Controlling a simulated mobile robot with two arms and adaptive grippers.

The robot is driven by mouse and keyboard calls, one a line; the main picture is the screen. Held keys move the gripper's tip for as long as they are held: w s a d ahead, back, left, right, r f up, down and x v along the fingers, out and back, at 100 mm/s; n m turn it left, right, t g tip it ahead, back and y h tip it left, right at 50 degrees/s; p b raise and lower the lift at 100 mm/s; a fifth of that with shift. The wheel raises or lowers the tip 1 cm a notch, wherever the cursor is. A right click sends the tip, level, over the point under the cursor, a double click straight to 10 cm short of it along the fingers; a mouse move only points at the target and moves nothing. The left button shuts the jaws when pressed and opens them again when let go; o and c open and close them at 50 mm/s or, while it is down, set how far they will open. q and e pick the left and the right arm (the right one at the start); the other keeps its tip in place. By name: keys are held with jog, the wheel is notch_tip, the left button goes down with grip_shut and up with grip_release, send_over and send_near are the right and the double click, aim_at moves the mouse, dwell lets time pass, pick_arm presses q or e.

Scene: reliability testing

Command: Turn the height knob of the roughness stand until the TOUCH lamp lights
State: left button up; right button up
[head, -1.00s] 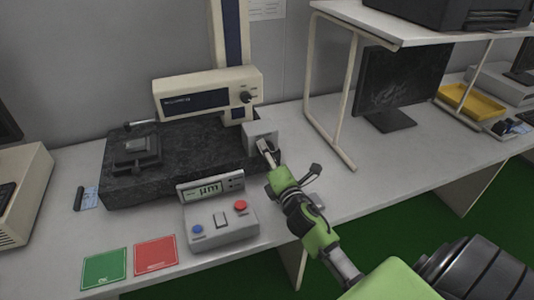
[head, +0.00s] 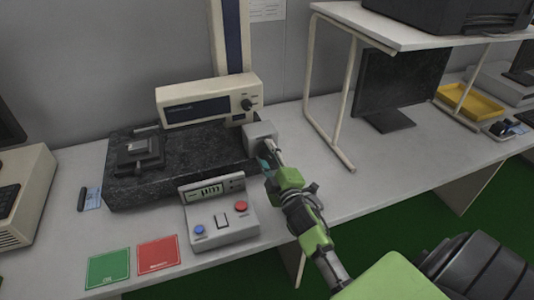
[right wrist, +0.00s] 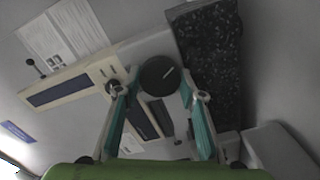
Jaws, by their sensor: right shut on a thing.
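The roughness stand has a dark granite base (head: 190,165), a column (head: 229,40) and a cream drive unit (head: 207,100) with a small black knob on its face. A grey housing (head: 260,131) sits at the right end of the base. The round black height knob (right wrist: 160,76) shows in the right wrist view, with a white mark on its face. My right gripper (head: 267,155) is at the housing, its teal fingers (right wrist: 158,92) on either side of the knob and shut on it. The gripper hides the knob in the head view. I cannot make out a lit TOUCH lamp.
A control box (head: 222,222) with a display and blue and red buttons stands in front of the base. A green card (head: 108,269) and a red card (head: 158,254) lie to its left. A shelf frame and monitor (head: 388,88) stand to the right, with bare table between.

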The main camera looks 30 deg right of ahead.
jog(key=shift+f+m, duration=0.1)
jog(key=shift+m, duration=0.4)
jog(key=o, duration=1.1)
jog(key=v, duration=1.2)
